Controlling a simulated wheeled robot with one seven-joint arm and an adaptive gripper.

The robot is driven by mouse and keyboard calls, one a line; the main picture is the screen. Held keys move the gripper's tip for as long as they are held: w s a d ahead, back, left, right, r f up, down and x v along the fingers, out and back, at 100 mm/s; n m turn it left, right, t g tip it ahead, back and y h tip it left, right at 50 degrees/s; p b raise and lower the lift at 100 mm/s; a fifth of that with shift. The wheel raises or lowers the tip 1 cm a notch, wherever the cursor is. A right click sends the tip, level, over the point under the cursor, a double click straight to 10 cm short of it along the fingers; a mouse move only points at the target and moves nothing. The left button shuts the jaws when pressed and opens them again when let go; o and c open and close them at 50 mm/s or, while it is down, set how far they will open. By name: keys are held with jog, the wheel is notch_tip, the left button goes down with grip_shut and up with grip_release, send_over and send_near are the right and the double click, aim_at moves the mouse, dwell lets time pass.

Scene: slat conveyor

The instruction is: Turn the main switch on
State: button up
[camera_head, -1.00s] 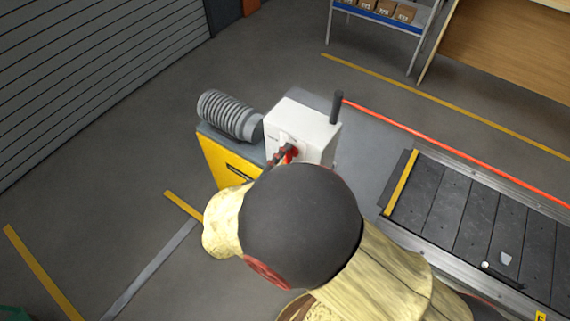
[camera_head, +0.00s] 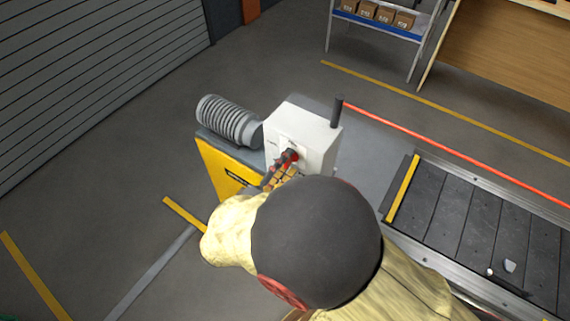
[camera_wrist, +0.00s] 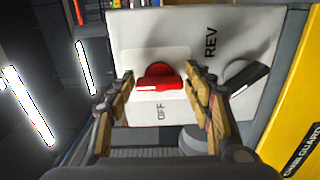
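The main switch is a red rotary handle (camera_wrist: 160,84) on a pale plate on the white control box (camera_wrist: 138,36). In the wrist view the handle lies across the picture, with the word OFF beside it. In the head view the box (camera_head: 306,135) stands at the conveyor's end, its red switch (camera_head: 291,155) partly covered by my fingers. My gripper (camera_wrist: 161,88) is open, with one wood-coloured finger on each side of the handle and gaps visible between. Whether the fingertips reach handle depth is unclear. My gripper also shows in the head view (camera_head: 280,172).
A second, dark knob (camera_wrist: 246,78) sits near the REV label, close to one finger. A grey ribbed motor (camera_head: 229,120) and a yellow guard (camera_head: 222,168) are beside the box. A dark post (camera_head: 337,111) rises behind it. The slat conveyor (camera_head: 480,220) runs to the right.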

jog(key=o, duration=0.3)
jog(key=v, duration=1.2)
jog(key=shift+f, duration=0.1)
dwell(0.5)
